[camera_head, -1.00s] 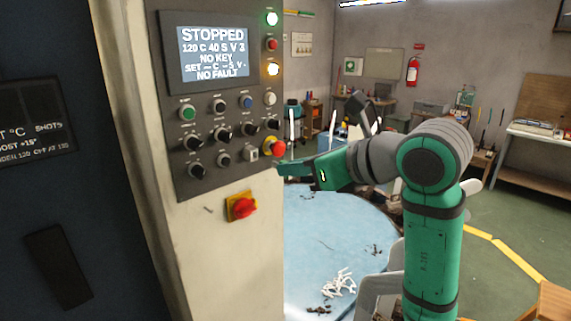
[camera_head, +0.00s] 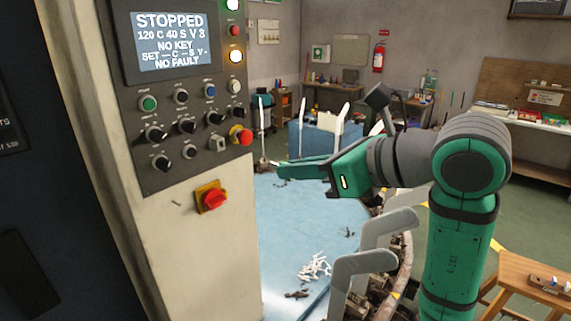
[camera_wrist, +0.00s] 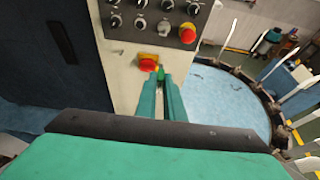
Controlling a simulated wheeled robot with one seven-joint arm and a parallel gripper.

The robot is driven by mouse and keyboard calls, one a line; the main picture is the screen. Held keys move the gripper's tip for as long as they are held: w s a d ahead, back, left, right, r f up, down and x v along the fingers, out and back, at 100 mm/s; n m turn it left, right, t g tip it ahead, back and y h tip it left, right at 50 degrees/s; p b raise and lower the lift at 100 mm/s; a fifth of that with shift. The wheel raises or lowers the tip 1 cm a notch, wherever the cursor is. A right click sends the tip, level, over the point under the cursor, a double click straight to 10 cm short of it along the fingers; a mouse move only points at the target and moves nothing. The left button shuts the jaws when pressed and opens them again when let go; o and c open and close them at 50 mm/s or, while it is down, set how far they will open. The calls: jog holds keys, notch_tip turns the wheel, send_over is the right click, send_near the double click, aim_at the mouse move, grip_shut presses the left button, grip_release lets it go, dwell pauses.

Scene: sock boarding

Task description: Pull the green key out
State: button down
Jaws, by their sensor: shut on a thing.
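The control panel (camera_head: 185,100) stands at the left, and its screen (camera_head: 171,40) reads "STOPPED" and "NO KEY". My gripper (camera_head: 276,166) is to the right of the panel, below the red emergency button (camera_head: 241,136), clear of the panel face. In the wrist view my gripper (camera_wrist: 160,80) has its two green fingers shut on a small green piece, the green key (camera_wrist: 160,73), at the tips. The key is mostly hidden by the fingers.
A red and yellow rotary switch (camera_head: 211,197) projects from the cabinet below the panel. A wooden stool (camera_head: 530,280) is at the lower right.

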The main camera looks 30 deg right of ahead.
jog(key=s+d, duration=0.2)
jog(key=s, duration=0.5)
jog(key=shift+d, duration=0.25)
dwell(0.3)
